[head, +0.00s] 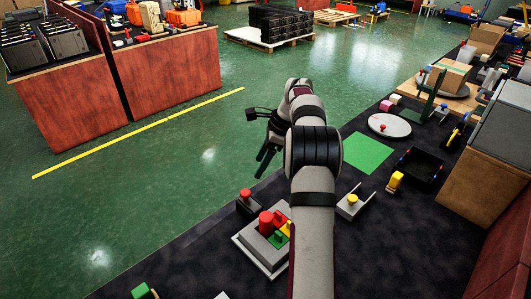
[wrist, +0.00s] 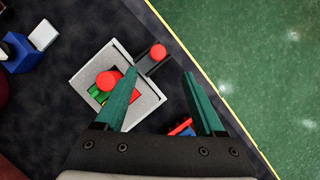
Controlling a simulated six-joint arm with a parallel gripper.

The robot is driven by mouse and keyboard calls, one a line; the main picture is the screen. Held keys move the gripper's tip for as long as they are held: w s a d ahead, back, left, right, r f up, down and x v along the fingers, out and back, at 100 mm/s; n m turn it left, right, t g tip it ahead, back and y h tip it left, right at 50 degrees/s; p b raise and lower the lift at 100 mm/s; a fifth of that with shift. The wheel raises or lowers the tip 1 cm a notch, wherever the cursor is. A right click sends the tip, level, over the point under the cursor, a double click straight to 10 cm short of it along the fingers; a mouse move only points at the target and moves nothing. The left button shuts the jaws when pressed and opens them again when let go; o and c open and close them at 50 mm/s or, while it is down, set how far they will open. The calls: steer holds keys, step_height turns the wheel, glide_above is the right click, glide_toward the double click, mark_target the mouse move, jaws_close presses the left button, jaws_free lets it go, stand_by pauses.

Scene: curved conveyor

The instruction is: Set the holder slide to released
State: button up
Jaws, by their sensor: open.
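A grey square holder (wrist: 152,97) with a red cylinder (wrist: 108,80) and red, yellow and green pieces shows in the wrist view; the holder is also in the head view (head: 246,243). A dark slide with a red knob (wrist: 158,52) adjoins its edge; that knob is also in the head view (head: 245,193). I cannot tell the slide's setting. My gripper (wrist: 160,72) is open and empty, its fingers spread to either side of the knob in the wrist picture. In the head view my gripper (head: 265,164) hangs above and beyond the knob, apart from it.
A grey piece with a yellow knob (head: 352,200) stands right of my arm. A green square (head: 367,152), a round plate (head: 390,125) and a black tray (head: 418,165) lie farther back. A red-blue piece (wrist: 182,127) shows between my fingers. Open green floor lies left.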

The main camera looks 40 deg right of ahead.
steer(key=v, duration=0.4)
steer(key=shift+d+r, duration=0.1)
steer(key=shift+r, duration=0.05)
steer(key=s+a+r+n+g, duration=0.1)
steer(key=s+a+r+n, duration=0.15)
steer(key=a, duration=0.45)
steer(key=s+a+r+n, duration=0.1)
steer(key=a+r+n, duration=0.15)
steer(key=a, duration=0.45)
steer(key=s+a+r+n+g, duration=0.1)
steer(key=a+n, duration=0.3)
steer(key=a, duration=0.3)
steer(key=s+a+n, duration=0.6)
steer(key=s+a, duration=0.5)
steer(key=s+a+f+n, duration=0.2)
steer(key=s+f+n, duration=0.1)
steer(key=s, duration=0.3)
steer(key=s+a+f+n+g+h, duration=0.1)
steer(key=s+a+f+n, duration=0.1)
steer(key=s, duration=0.4)
steer(key=shift+s+a+f+n, duration=0.2)
steer(key=shift+f+n, duration=0.4)
steer(key=shift+n, duration=0.2)
